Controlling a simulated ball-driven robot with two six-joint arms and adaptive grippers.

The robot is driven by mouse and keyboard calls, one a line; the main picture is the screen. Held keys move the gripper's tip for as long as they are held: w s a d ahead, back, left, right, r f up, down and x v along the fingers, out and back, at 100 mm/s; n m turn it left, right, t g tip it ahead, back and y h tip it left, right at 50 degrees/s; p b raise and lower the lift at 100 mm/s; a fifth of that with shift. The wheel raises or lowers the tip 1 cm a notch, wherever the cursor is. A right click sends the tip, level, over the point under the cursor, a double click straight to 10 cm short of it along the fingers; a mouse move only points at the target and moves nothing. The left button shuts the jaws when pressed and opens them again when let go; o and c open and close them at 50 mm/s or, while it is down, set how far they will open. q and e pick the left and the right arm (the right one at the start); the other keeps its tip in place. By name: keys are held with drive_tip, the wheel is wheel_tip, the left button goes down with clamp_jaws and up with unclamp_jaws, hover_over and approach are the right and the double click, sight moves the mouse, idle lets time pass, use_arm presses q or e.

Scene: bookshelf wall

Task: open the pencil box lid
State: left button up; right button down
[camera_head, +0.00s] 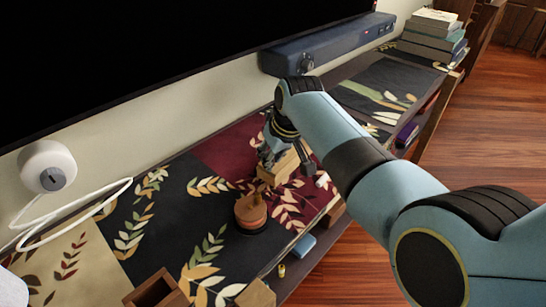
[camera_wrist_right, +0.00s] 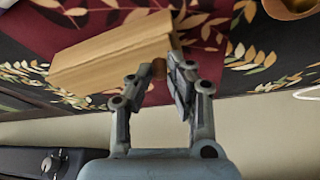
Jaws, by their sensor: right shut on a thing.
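The pencil box (camera_head: 279,168) is a light wooden box on the patterned cloth, below my right gripper (camera_head: 272,150) in the head view. In the right wrist view the wooden box (camera_wrist_right: 105,52) is long and pale. A small round brown knob (camera_wrist_right: 159,69) shows at its end, between the fingers of my right gripper (camera_wrist_right: 160,82). My right gripper is shut on the box at this knob end. I cannot tell whether the lid is raised. My left gripper is not in view.
A round wooden object (camera_head: 250,211) stands close beside the box. An open wooden container (camera_head: 156,290) is at the bottom edge. A blue-grey soundbar (camera_head: 325,45) runs along the wall. A white round device (camera_head: 47,166) with a cable is at left. Stacked books (camera_head: 433,38) stand far right.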

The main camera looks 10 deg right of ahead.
drive_tip(key=shift+s+f, duration=0.1)
drive_tip(key=shift+f, duration=0.05)
drive_tip(key=w+d+b, duration=0.1)
drive_tip(key=w+d, duration=0.1)
drive_tip(key=d, duration=0.1)
drive_tip(key=w+d+b, duration=0.1)
drive_tip(key=w+d, duration=0.1)
drive_tip(key=d, duration=0.1)
drive_tip(key=w+d+b, duration=0.2)
drive_tip(key=d, duration=0.2)
drive_tip(key=shift+w+f, duration=0.3)
drive_tip(key=shift+f, duration=0.1)
drive_tip(key=shift+w+d+r, duration=0.15)
drive_tip(key=shift+w+d, duration=0.1)
drive_tip(key=shift+d, duration=0.25)
drive_tip(key=c, duration=1.3)
unclamp_jaws()
drive_tip(key=shift+r, duration=0.1)
